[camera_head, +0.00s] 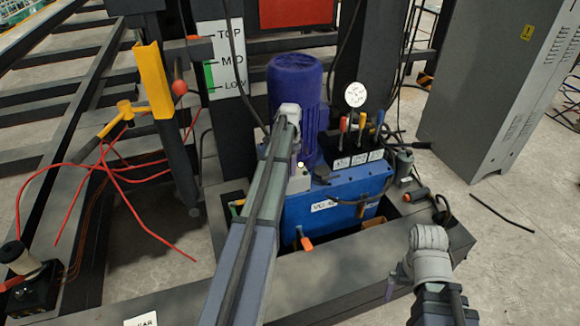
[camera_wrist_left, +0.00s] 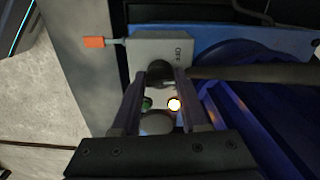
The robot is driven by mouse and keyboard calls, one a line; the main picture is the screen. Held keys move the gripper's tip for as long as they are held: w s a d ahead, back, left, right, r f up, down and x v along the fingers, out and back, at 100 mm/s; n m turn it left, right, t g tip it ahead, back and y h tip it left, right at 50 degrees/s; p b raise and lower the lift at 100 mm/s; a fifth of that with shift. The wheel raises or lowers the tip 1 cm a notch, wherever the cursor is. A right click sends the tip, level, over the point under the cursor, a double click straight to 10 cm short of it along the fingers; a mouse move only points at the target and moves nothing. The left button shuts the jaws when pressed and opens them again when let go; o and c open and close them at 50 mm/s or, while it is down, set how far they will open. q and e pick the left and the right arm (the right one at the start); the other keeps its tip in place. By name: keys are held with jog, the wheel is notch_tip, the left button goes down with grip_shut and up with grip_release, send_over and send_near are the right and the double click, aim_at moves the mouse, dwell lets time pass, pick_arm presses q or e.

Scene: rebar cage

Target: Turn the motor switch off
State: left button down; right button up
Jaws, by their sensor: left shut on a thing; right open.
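The motor switch is a dark round knob (camera_wrist_left: 160,72) on a grey box (camera_wrist_left: 150,48) marked OFF in the left wrist view. My left gripper (camera_wrist_left: 158,82) has one finger on each side of the knob and is shut on it. A lit yellow-white lamp (camera_wrist_left: 174,104) and a green button (camera_wrist_left: 147,103) sit below the knob, between the fingers. In the head view the lit lamp (camera_head: 300,164) shows beside my left arm, which hides the knob and most of the box. My right gripper (camera_head: 397,279) is open and empty at the lower right.
A blue pump unit (camera_head: 335,200) with a purple motor (camera_head: 295,78) stands inside a dark frame. Coloured levers (camera_head: 362,122) and a gauge (camera_head: 355,95) rise at its right. A grey cabinet (camera_head: 490,85) stands farther right. Red cables (camera_head: 110,170) lie at left.

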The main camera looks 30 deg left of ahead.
pick_arm(q)
jog(key=n, duration=0.4)
jog(key=shift+n, duration=2.1)
jog(key=shift+c, duration=2.1)
grip_release()
jog(key=shift+r, duration=0.1)
notch_tip(320, 180, up, 8)
jog(key=p, duration=0.8)
